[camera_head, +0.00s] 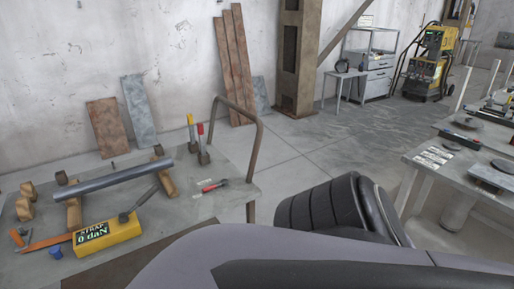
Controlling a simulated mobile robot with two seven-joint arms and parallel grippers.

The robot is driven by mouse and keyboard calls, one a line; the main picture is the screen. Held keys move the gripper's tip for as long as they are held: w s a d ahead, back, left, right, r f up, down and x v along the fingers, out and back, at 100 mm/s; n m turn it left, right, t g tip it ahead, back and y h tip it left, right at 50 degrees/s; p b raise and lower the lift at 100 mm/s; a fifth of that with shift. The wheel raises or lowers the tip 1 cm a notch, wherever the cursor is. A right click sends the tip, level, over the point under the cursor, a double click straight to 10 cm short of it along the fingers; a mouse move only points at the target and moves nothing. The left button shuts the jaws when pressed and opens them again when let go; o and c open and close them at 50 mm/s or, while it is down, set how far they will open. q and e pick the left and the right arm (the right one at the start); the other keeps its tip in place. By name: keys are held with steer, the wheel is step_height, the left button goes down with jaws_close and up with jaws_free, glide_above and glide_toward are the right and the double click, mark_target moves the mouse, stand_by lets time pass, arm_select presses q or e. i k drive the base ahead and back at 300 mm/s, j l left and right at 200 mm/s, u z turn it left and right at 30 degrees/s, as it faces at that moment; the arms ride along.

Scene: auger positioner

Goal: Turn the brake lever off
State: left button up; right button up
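Two upright levers stand near the right back of the left table (228,192). One has a yellow grip (190,121) and the other, just right of it and nearer, has a red grip (200,130). Both are on dark bases and stand close to upright. I cannot tell from this view which one is the brake lever. Neither of my grippers shows, and nothing touches the levers.
A grey pipe (113,179) lies on wooden supports. A yellow box (106,233) reads 0 daN. A red-handled tool (213,186) lies before the levers. A bent metal rail (241,109) rises right of them. A black padded shape (322,207) blocks the lower middle.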

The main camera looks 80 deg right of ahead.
mark_target(224, 182)
steer(key=z, duration=2.1)
steer(key=i+j+z, duration=0.2)
steer(key=i, duration=0.25)
steer(key=i+j+z, duration=0.25)
steer(key=i, duration=0.75)
